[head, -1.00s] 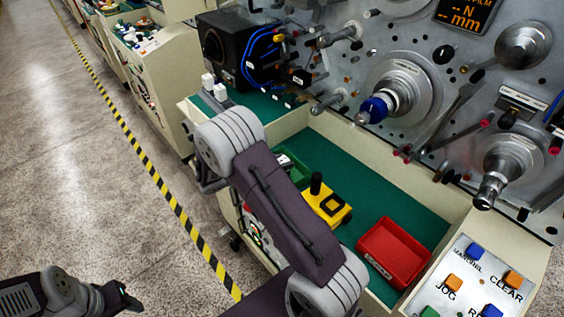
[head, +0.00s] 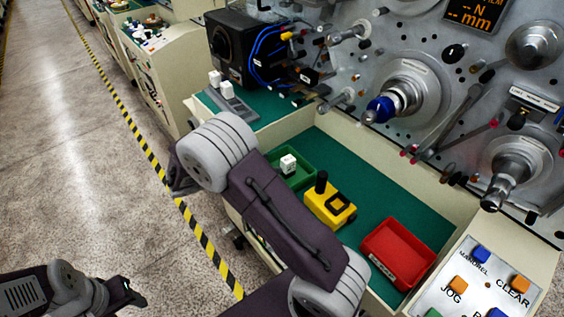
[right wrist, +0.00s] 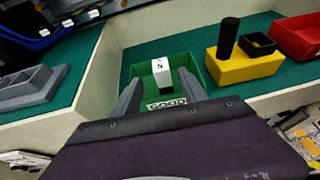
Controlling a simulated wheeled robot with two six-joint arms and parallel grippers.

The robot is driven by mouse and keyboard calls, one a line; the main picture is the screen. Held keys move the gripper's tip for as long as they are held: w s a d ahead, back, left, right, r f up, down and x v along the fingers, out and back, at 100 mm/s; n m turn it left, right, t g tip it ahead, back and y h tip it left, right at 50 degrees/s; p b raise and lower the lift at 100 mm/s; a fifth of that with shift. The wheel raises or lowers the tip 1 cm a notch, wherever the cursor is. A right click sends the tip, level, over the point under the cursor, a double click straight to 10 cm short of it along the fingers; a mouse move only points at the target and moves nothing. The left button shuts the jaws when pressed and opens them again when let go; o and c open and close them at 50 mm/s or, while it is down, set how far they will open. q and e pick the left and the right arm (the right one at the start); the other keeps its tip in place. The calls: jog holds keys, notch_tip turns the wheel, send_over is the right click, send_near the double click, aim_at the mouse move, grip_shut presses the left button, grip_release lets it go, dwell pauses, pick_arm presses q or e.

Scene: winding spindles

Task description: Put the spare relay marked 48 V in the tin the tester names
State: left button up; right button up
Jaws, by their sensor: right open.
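A white relay (head: 288,163) stands in the green tin (head: 303,181). In the right wrist view the relay (right wrist: 161,69) has a dark mark I cannot read, and the tin's label (right wrist: 166,103) says GOOD. My right gripper (right wrist: 159,77) is open, its fingers either side of the relay in that view, apart from it; the arm hides it in the head view. The yellow tester (head: 329,207) has a black post and a black-framed recess. The red tin (head: 398,252) has a label too small to read. My left gripper (head: 132,296) is over the floor; its jaws are unclear.
A grey rack (head: 238,109) holds two white relays at the back left of the bench. A black box (head: 236,47) with blue cables stands behind it. Metal spindles (head: 396,98) jut out above the tray. Green mat (head: 366,211) is bare between tester and red tin.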

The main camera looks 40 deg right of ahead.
jog(key=s+a+f+m+y, duration=0.3)
jog(key=s+a+m+y, duration=0.2)
jog(key=m, duration=0.4)
jog(key=s+a+f+m+t+y, duration=0.1)
jog(key=s+a+f+m+y, duration=0.2)
jog(key=s+a+m+y, duration=0.2)
jog(key=s+m+y, duration=0.3)
jog(key=m, duration=0.1)
jog(key=shift+s+f+m+y, duration=0.2)
jog(key=shift+m+y, duration=0.1)
jog(key=shift+y, duration=0.1)
jog(key=shift+a, duration=0.1)
